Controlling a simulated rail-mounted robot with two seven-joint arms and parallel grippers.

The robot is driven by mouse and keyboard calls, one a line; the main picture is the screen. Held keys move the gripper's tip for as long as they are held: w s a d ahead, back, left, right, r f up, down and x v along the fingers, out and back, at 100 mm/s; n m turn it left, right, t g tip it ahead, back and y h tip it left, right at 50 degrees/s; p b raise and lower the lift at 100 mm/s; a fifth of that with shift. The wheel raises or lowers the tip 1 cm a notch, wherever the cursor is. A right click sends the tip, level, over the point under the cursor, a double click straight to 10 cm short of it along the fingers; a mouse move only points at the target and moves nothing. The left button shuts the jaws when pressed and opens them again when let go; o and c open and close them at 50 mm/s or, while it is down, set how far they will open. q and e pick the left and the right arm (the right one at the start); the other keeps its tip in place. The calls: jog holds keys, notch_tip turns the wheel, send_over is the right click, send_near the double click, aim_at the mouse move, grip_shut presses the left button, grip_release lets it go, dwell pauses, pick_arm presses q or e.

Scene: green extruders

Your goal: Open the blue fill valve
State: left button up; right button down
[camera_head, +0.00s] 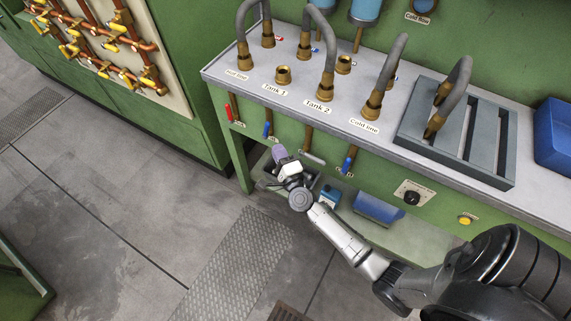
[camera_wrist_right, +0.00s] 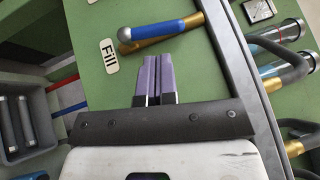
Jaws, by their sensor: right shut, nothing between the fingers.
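The blue fill valve handle (camera_wrist_right: 160,31) shows in the right wrist view, lying nearly along a brass pipe (camera_wrist_right: 188,35), its rounded end beside the "Fill" label (camera_wrist_right: 109,56). In the head view, the blue handle (camera_head: 267,129) nearest my gripper, below the Tank 1 label, appears to be the same one; its small label is unreadable there. My right gripper (camera_head: 279,152) has purple fingers, which also show in the wrist view (camera_wrist_right: 155,61). They are together and empty, tips just short of the pipe, with a small gap in the picture. My left gripper is not in view.
Red (camera_head: 229,113) and blue (camera_head: 348,162) handles hang along the same bench front. Grey hoses (camera_head: 328,60) stand on the benchtop (camera_head: 235,72). A black knob (camera_head: 412,198) and yellow button (camera_head: 464,220) are to the right. A grey bin (camera_wrist_right: 43,112) shows in the wrist view.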

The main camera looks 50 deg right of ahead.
aim_at(268, 131)
jog(key=x, duration=0.3)
jog(key=shift+w+d, duration=0.2)
jog(key=shift+w, duration=0.15)
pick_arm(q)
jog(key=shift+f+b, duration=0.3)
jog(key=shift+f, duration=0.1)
pick_arm(e)
jog(key=shift+x, duration=0.9)
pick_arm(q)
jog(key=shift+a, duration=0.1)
